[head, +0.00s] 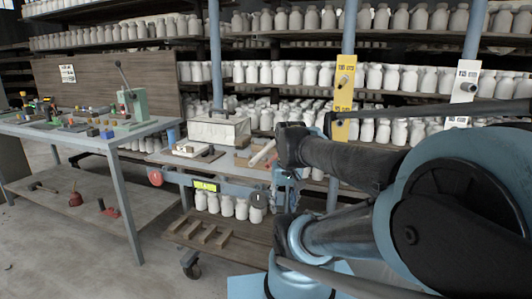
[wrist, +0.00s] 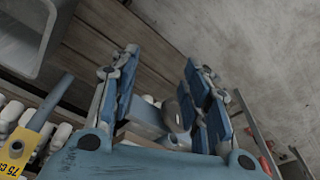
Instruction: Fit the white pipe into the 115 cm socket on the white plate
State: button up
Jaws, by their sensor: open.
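The white plate (head: 463,92) is fixed to a blue-grey post at the right in the head view, with a dark-rimmed socket on its face. Its small print is hard to read. A pale cylinder that looks like the white pipe (head: 262,153) lies slanted on the cart top, just left of my arm. My gripper (head: 284,178) hangs beside the cart's right end, partly hidden by my arm. In the wrist view my gripper (wrist: 162,62) has its blue-padded fingers spread apart, with no pipe seen between them.
A yellow plate (head: 344,95) with a similar socket stands on another post. The cart (head: 228,171) carries a metal toolbox (head: 219,130). A workbench (head: 85,128) is at left. Shelves of pale jars fill the back. Bare floor (head: 70,260) is open at front left.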

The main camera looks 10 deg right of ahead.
jog(key=w+r+m, duration=0.3)
jog(key=w+r, duration=1.2)
jog(key=r, duration=0.1)
jog(key=m+g+y, duration=0.1)
jog(key=m+y, duration=0.1)
jog(key=m, duration=0.1)
send_near(267, 148)
jog(key=x, duration=0.9)
jog(key=shift+w+a, duration=0.15)
jog(key=shift+w, duration=0.05)
grip_shut()
